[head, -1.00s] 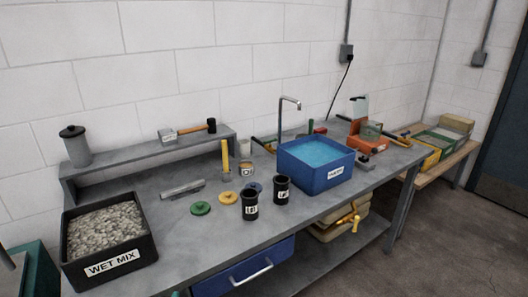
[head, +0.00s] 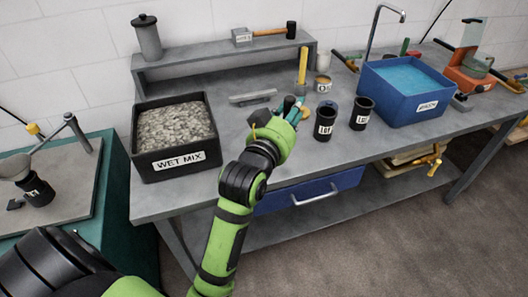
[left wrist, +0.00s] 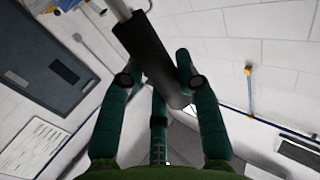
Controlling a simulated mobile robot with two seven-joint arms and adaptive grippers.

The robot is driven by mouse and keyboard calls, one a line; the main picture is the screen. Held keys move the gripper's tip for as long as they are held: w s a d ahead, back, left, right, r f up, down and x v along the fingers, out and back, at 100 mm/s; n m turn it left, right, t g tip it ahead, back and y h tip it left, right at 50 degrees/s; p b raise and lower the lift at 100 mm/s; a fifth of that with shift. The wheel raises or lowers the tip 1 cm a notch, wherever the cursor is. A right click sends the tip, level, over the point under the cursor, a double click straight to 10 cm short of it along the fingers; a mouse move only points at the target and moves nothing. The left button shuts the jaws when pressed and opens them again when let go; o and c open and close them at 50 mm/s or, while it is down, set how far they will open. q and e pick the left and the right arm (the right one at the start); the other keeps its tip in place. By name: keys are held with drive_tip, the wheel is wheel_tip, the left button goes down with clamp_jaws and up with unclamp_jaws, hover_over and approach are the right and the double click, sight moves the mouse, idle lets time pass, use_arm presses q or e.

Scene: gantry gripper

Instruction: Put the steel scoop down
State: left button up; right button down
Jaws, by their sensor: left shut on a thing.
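My left gripper (head: 290,112) reaches over the middle of the grey bench. In the left wrist view its dark green fingers (left wrist: 160,85) are closed around a black handle with a steel shaft, which I take for the steel scoop (left wrist: 148,52). The handle runs slantwise between the fingers. In the head view the hand mostly hides the scoop, and I cannot tell whether it touches the bench. The grey bench (head: 215,125) lies below and around the hand. My right gripper is not in view.
A black WET MIX tub (head: 178,160) stands left of the hand. A grey bar (head: 252,97) lies just behind it. Two black cups (head: 362,113) stand close on the right, then a blue water basin (head: 412,95). A raised shelf (head: 215,58) runs along the back.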

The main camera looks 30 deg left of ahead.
use_arm(q)
drive_tip(key=shift+w+r, duration=0.35)
drive_tip(key=shift+w, duration=0.1)
drive_tip(key=shift+w+a+f, duration=0.1)
drive_tip(key=shift+w+a, duration=0.05)
drive_tip(key=shift+a, duration=0.25)
drive_tip(key=a+f+p, duration=0.2)
drive_tip(key=a+f, duration=0.8)
drive_tip(key=shift+s+a+f, duration=0.25)
drive_tip(key=shift+s+a, duration=0.15)
drive_tip(key=shift+f, duration=0.15)
drive_tip(key=o, duration=1)
